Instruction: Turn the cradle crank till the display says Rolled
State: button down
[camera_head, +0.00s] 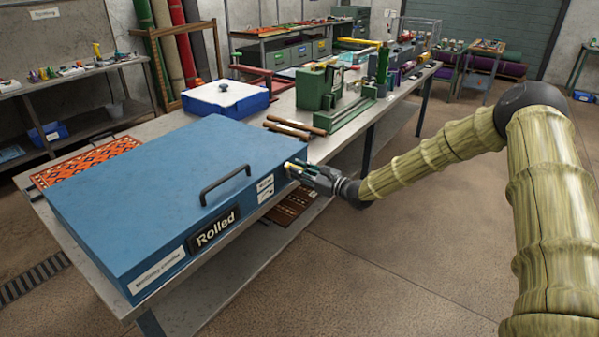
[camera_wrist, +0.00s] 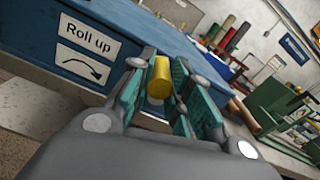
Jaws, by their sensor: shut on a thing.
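The large blue machine (camera_head: 140,195) lies on the grey bench with its lid down and a dark handle on its front. The display (camera_head: 215,231) on its front reads "Rolled". My gripper (camera_head: 300,170) is at the right end of the machine. In the wrist view my gripper (camera_wrist: 162,90) is shut on a yellow cylindrical knob (camera_wrist: 161,78), which appears to be the crank's handle. The rest of the crank is hidden behind the fingers.
An orange patterned rug (camera_head: 90,162) lies at the machine's far left. A dark patterned rug (camera_head: 297,206) shows below its right end. A blue-and-white box (camera_head: 225,97) and a green device (camera_head: 320,88) stand farther back on the bench. The floor at right is clear.

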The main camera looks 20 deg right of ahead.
jog(key=shift+w+d+r, duration=0.15)
jog(key=shift+r, duration=0.05)
jog(key=c, duration=1.5)
grip_release()
jog(key=shift+o, duration=1)
jog(key=shift+d+f, duration=0.1)
jog(key=shift+f, duration=0.05)
jog(key=shift+a, duration=0.2)
jog(key=shift+s+d, duration=0.3)
jog(key=shift+s, duration=0.1)
jog(key=v, duration=1.1)
jog(key=shift+s, duration=0.15)
jog(key=shift+d, duration=0.1)
